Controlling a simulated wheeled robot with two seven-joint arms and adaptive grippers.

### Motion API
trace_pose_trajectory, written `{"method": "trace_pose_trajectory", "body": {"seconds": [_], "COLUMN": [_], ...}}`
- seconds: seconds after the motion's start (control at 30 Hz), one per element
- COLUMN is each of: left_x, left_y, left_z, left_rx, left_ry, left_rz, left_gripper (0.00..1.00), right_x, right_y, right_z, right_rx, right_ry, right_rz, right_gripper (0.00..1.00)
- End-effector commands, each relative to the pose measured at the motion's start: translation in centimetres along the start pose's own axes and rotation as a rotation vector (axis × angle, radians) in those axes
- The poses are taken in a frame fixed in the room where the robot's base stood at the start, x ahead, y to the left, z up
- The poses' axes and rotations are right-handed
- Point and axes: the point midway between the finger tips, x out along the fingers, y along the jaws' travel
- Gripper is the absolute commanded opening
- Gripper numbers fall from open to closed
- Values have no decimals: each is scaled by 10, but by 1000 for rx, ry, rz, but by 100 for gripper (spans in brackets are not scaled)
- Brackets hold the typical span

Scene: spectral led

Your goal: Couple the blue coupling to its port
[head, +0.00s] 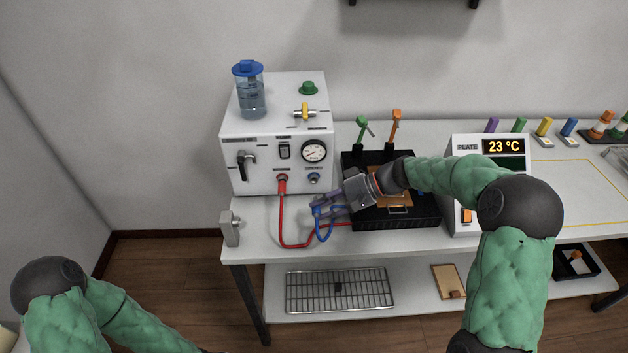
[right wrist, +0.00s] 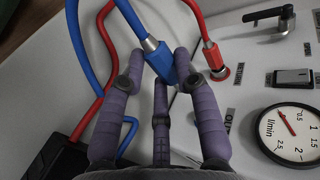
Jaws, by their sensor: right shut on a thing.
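The blue coupling (head: 317,211) is on the end of a blue hose and sits between the fingers of my right gripper (head: 327,208), which is shut on it. In the right wrist view the coupling (right wrist: 162,66) has a metal collar and a blue body, held between the purple fingertips (right wrist: 163,75). The blue port (head: 314,179) is on the white unit's front, low and right, just above the held coupling in the head view. Coupling and port look apart. I cannot make out the port in the right wrist view. My left gripper is out of view.
The red coupling (head: 282,183) sits in the port left of the blue one, its red hose (head: 281,225) hanging near the blue hose. A gauge (head: 314,151) is above the ports. A black box (head: 420,212) stands right, under my right forearm.

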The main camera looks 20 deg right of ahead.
Motion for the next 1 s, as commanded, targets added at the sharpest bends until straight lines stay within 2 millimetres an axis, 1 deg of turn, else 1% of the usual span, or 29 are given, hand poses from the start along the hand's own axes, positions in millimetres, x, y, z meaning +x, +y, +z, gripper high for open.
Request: {"method": "trace_pose_trajectory", "body": {"seconds": [0.8, 1.0], "left_x": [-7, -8], "left_y": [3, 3], "left_z": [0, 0], "left_rx": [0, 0], "left_ry": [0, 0], "left_rz": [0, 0], "left_gripper": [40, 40], "right_x": [0, -1], "right_y": [0, 0], "right_z": [-42, -48], "right_rx": [-1, -1], "right_ry": [0, 1], "right_rz": [1, 1], "right_gripper": [0, 0]}}
